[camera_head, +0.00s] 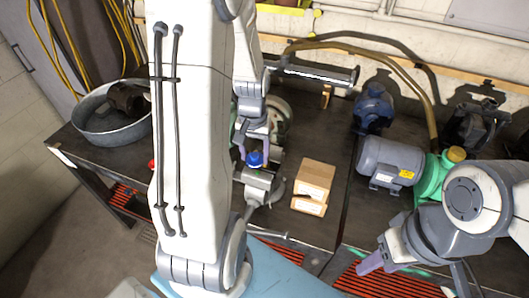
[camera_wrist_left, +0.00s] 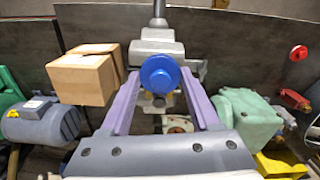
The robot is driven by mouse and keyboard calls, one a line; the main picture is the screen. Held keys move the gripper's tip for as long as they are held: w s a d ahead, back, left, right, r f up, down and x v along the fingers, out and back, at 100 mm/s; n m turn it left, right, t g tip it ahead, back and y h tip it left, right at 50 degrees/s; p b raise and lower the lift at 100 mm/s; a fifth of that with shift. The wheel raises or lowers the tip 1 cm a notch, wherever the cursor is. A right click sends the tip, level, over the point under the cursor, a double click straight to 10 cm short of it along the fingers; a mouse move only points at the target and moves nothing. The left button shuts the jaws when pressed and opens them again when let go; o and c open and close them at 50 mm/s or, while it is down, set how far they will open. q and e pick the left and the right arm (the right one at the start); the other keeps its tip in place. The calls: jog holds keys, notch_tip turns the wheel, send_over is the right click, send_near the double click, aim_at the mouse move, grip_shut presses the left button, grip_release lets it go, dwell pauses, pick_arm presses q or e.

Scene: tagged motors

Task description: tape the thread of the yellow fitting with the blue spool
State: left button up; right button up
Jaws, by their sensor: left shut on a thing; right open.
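The blue spool (camera_head: 254,159) is held between the purple fingers of my left gripper (camera_head: 256,155). In the left wrist view the spool (camera_wrist_left: 160,75) shows its round face between the fingertips (camera_wrist_left: 160,80). My right gripper (camera_head: 370,263) is open and empty at the lower right, away from the vise.
Cardboard boxes (camera_head: 313,182) stand right of the vise. A grey-blue motor (camera_head: 388,160) and a green pump (camera_head: 432,178) are further right. A round metal tub (camera_head: 108,132) is on the left. A metal bar (camera_head: 315,74) lies behind my left arm.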

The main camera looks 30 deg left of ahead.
pick_arm(q)
jog(key=shift+s+a, duration=0.15)
jog(key=shift+a, duration=0.35)
jog(key=shift+w+a, duration=0.2)
jog(key=shift+a, duration=0.65)
jog(key=shift+w+a+p, duration=0.5)
jog(key=shift+w+a, duration=0.2)
jog(key=shift+a, duration=0.3)
jog(key=w, duration=0.2)
jog(key=w+a+p, duration=0.1)
jog(key=w, duration=0.1)
jog(key=shift+w+r, duration=0.25)
jog(key=shift+r, duration=0.1)
notch_tip(320, 180, up, 5)
jog(key=p, duration=0.5)
jog(key=shift+r, duration=0.2)
jog(key=shift+s+f, duration=0.1)
jog(key=shift+s, duration=0.05)
